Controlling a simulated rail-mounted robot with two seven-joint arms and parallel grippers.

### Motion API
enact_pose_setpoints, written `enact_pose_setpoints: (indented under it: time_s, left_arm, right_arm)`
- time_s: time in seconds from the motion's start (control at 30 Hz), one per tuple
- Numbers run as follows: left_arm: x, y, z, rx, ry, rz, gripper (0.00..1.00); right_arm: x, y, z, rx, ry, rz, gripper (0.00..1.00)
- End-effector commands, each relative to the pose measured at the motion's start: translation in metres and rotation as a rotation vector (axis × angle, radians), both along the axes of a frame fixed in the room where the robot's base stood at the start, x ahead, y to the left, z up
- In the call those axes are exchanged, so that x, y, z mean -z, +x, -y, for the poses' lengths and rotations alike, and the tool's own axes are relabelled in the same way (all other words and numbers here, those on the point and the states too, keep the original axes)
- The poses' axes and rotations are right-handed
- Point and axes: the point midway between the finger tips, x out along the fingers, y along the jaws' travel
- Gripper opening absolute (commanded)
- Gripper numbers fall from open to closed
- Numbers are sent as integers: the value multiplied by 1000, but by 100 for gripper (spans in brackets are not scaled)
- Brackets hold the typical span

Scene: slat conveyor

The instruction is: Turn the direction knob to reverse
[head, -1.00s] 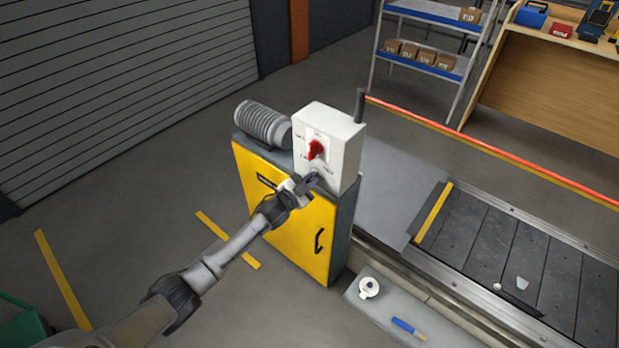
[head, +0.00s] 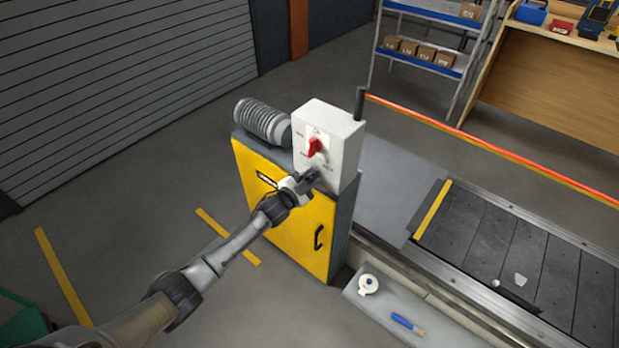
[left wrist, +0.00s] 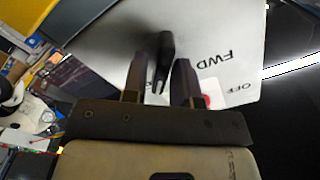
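The control box (head: 345,140), white, stands on the yellow cabinet and carries a red knob (head: 315,147) on its upper front. In the left wrist view, the black direction knob (left wrist: 166,50) stands out from the panel (left wrist: 215,50), which bears the labels FWD and OFF. My left gripper (head: 311,177) is at the lower front of the box and hides that knob in the head view. Its two fingers (left wrist: 160,75) are apart, one on each side of the black knob, with narrow gaps showing. A piece of the red knob (left wrist: 212,90) shows behind the right finger. My right gripper is not in view.
The yellow cabinet (head: 290,228) has a grey motor (head: 262,122) on top. The slat conveyor (head: 500,240) runs to the right. A low ledge (head: 385,312) holds a tape roll (head: 368,284) and a blue-handled tool (head: 408,323).

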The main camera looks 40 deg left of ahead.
Motion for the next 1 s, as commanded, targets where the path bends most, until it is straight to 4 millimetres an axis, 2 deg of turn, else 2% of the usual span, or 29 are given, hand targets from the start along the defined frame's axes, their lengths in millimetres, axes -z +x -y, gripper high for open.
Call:
enact_pose_setpoints:
  time_s: [0.03,0.13,0.47,0.63,1.0]
  left_arm:
    - [0,0,0,0,-1,0,31]
    - [0,0,0,0,-2,0,39]
    - [-1,-6,0,0,-3,0,39]
    - [-2,-28,0,1,-2,-1,39]
    - [-1,-97,-1,0,-3,-1,39]
  right_arm:
    - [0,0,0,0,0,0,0]
    - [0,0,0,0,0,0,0]
    - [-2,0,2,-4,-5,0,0]
    - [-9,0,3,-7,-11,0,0]
    - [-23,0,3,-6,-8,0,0]
